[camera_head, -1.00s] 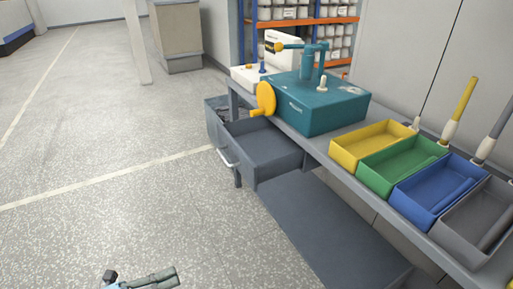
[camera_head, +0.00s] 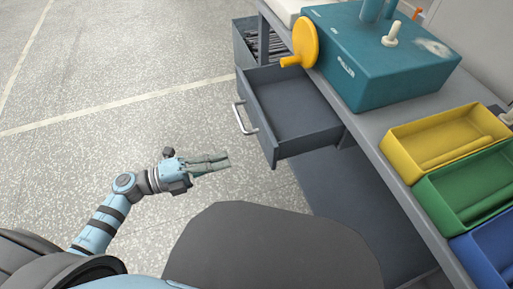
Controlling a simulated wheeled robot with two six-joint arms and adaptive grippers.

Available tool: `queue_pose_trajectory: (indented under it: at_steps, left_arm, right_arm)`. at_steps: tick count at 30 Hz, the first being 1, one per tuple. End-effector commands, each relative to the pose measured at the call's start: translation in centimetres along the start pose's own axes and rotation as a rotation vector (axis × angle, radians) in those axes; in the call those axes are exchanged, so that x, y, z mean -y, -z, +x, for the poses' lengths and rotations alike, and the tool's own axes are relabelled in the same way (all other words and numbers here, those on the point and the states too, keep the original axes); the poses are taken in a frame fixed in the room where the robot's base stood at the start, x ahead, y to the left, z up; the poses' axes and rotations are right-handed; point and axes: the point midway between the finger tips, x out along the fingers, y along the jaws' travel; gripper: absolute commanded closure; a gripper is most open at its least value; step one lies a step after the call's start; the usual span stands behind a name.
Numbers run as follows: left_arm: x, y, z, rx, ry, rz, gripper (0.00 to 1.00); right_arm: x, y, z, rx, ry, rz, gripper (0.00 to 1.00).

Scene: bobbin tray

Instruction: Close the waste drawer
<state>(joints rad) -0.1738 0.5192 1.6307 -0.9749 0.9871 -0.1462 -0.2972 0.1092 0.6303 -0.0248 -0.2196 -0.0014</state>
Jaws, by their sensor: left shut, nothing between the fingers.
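The waste drawer (camera_head: 283,150) is a dark grey open drawer pulled out from under the bench. It looks empty inside, with a light metal handle (camera_head: 239,118) on its front. My left gripper (camera_head: 227,160) is shut and empty. In the picture it is just below and left of the drawer front, apart from it, with its fingers pointing right. My right gripper is not in view.
A second compartment (camera_head: 243,42) holding dark pieces is behind the drawer. On the bench stand a teal machine (camera_head: 350,75) with a yellow handwheel (camera_head: 305,42), and yellow (camera_head: 400,160), green (camera_head: 432,203) and blue (camera_head: 470,255) trays. Floor left of the drawer is clear.

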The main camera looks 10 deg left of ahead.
Motion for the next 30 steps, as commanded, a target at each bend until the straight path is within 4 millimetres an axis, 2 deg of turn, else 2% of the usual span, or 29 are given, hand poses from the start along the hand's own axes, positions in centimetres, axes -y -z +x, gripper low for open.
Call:
queue_pose_trajectory:
  at_steps: [6, 13, 18, 30]
  left_arm:
    - [0.1, -0.1, 4.8, 0.003, 0.006, 0.001, 1.00]
    - [0.0, -0.1, 8.7, 0.004, 0.004, 0.000, 1.00]
    - [0.0, -0.1, 9.7, 0.005, 0.000, 0.000, 1.00]
    - [0.1, -0.1, 9.8, 0.009, 0.000, 0.000, 1.00]
  right_arm:
    - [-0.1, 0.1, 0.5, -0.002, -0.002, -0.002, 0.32]
    - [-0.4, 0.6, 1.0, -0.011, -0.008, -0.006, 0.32]
    - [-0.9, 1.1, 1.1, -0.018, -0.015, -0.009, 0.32]
    - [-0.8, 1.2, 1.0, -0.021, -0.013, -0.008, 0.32]
